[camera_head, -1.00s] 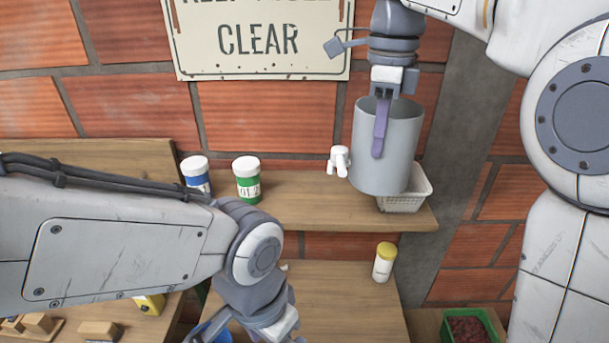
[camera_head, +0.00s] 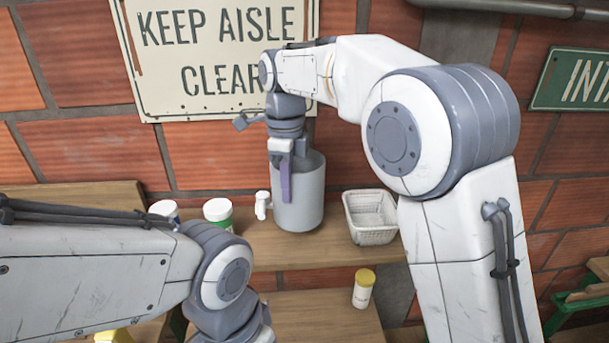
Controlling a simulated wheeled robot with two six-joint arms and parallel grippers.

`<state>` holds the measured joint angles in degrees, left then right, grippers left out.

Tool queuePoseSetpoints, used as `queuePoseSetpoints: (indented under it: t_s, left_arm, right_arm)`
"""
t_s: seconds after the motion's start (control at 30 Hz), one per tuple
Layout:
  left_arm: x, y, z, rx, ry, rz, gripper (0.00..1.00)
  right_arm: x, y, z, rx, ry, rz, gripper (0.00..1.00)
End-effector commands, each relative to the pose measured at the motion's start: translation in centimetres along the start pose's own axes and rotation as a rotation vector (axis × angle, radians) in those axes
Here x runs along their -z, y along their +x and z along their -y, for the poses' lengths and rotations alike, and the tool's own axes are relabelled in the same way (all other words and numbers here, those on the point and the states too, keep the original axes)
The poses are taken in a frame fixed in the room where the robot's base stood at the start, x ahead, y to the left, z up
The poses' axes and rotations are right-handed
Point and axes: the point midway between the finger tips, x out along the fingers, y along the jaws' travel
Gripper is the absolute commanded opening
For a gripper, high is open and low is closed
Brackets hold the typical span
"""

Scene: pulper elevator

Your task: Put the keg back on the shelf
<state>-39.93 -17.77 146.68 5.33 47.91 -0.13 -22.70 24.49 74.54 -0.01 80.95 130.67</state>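The keg (camera_head: 301,197) is a grey open-topped cylinder with a white tap (camera_head: 262,205) on its left side. It is upright over the upper shelf (camera_head: 275,252), left of the white basket. I cannot tell whether its base touches the board. My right gripper (camera_head: 286,188) points down at the keg's rim and is shut on its wall. One purple finger lies against the outside front; the other finger is hidden. My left arm crosses the lower left, and its gripper is below the picture's edge.
A white basket (camera_head: 370,219) stands on the shelf right of the keg. A green jar (camera_head: 218,213) and a blue jar (camera_head: 164,211) stand to its left. A yellow-capped bottle (camera_head: 363,289) is on the lower surface. A brick wall with a sign (camera_head: 215,55) is behind.

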Motion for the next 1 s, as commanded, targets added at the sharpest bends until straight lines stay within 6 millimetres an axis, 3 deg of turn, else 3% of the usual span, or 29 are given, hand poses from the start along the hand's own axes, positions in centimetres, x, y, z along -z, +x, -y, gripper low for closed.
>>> queuePoseSetpoints:
  t_s: [0.13, 0.43, 0.87, 0.93, 0.97, 1.0]
  left_arm:
    - [0.0, -0.4, 0.0, 0.0, 0.001, 0.0, 1.0]
    - [0.1, -1.4, -0.1, 0.0, 0.002, 0.0, 1.0]
    - [0.1, -1.1, -0.1, 0.0, 0.002, 0.0, 1.0]
    - [0.1, -1.1, -0.1, 0.0, 0.002, 0.0, 1.0]
    - [0.1, -1.1, -0.1, 0.0, 0.002, 0.0, 1.0]
    - [0.1, -1.1, -0.1, 0.0, 0.002, 0.0, 1.0]
  right_arm:
    - [-0.4, 0.4, 0.1, 0.004, 0.001, 0.002, 0.0]
    - [-0.3, 3.7, 0.1, 0.005, 0.001, 0.003, 0.0]
    - [-0.3, 4.3, 0.1, 0.006, 0.0, 0.004, 0.0]
    - [-0.3, 4.5, 0.1, 0.0, 0.001, 0.0, 0.26]
    - [-0.3, 4.5, 0.1, 0.0, 0.001, 0.0, 0.33]
    - [-0.3, 4.5, 0.1, 0.0, 0.001, 0.0, 0.33]
